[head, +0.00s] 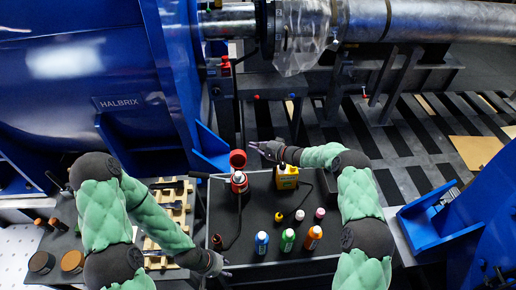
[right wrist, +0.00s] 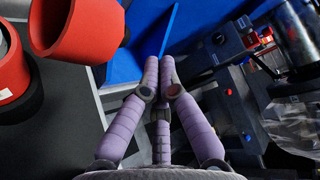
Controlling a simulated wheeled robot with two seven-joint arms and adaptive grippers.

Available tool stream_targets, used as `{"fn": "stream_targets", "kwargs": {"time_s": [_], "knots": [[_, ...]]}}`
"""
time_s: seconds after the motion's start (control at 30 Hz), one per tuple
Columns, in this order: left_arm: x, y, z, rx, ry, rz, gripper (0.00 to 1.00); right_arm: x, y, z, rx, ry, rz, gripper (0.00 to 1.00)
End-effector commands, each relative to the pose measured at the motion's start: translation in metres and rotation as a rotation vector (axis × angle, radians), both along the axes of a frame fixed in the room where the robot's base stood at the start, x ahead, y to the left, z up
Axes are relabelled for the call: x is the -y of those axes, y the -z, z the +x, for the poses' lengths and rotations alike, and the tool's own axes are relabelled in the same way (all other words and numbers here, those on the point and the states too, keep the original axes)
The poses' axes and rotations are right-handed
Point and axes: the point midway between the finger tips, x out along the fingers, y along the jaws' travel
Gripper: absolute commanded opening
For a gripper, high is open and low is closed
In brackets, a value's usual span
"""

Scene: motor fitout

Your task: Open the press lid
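The press appears to be the red unit (head: 239,183) at the back left of the dark table, with a white label on its front. Its round red lid (head: 238,158) looks raised and tilted above the body. In the right wrist view the lid (right wrist: 75,25) is at upper left, apart from the red rim of the body (right wrist: 10,75). My right gripper (head: 256,147) is just right of the lid, not visibly touching it. Its fingers (right wrist: 160,62) meet at the tips with nothing seen between them. My left gripper (head: 227,268) is low, near the table's front left, fingers apart and empty.
A yellow container (head: 287,177) stands right of the press. Blue (head: 262,243), green (head: 287,240) and orange (head: 312,237) bottles stand nearer the front, with small bottles behind. A black cable lies between. A wooden rack (head: 165,225) is at left. A blue panel (head: 211,148) rises behind.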

Motion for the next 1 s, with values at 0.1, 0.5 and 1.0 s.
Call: {"fn": "stream_targets", "kwargs": {"time_s": [0.1, 0.5, 1.0], "knots": [[0.0, 0.007, 0.0, 0.0, 0.0, 0.0, 0.4, -0.016, 0.008, 0.012, 0.0, -0.002, -0.001, 0.0], [0.0, 0.014, 0.0, 0.001, 0.0, 0.0, 0.4, -0.041, 0.01, 0.025, -0.002, 0.001, 0.001, 0.0], [0.0, 0.014, 0.001, 0.001, 0.0, 0.0, 0.4, -0.042, -0.003, -0.004, -0.001, 0.001, 0.0, 0.0]]}}
